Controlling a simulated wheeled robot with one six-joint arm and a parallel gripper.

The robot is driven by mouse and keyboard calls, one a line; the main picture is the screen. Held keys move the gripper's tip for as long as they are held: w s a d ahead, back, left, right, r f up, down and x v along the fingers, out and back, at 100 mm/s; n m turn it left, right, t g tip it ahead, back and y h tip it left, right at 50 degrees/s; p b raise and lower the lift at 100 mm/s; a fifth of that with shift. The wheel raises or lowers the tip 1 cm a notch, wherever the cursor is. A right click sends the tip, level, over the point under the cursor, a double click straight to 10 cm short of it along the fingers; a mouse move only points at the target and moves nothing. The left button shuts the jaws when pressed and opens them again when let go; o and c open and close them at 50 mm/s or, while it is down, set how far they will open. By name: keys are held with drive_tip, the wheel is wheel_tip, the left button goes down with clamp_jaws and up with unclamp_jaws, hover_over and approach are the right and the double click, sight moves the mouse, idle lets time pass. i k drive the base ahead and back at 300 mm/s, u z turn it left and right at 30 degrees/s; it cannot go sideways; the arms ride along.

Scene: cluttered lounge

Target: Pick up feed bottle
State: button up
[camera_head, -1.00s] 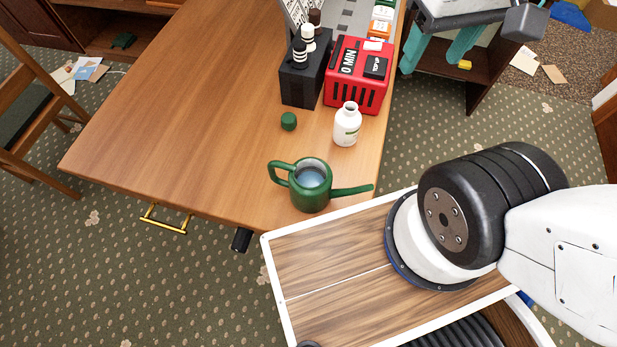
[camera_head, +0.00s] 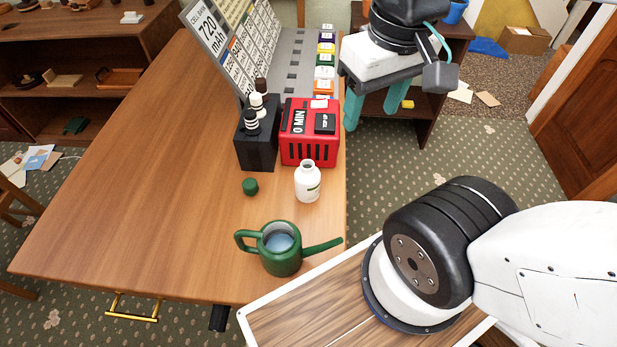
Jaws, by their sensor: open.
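A small white bottle (camera_head: 307,184) with an open neck and a green mark on its label stands upright on the wooden table near its right edge. It looks like the feed bottle. A green cap (camera_head: 250,186) lies to its left. My gripper (camera_head: 372,120) is at the upper right, beyond the table's right edge. Its teal fingers are apart and point down, with nothing seen between them. It is clear of the bottle.
A green watering can (camera_head: 281,252) with water stands in front of the bottle. Behind are a red timer box (camera_head: 310,135), a black holder (camera_head: 257,145) with small bottles, and a tilted chart board (camera_head: 235,50). The table's left half (camera_head: 150,170) is bare.

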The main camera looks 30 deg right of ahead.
sight(307, 176)
drive_tip(key=k, duration=1.65)
drive_tip(key=u, duration=1.3)
drive_tip(key=i, duration=1.15)
drive_tip(key=z, duration=1.8)
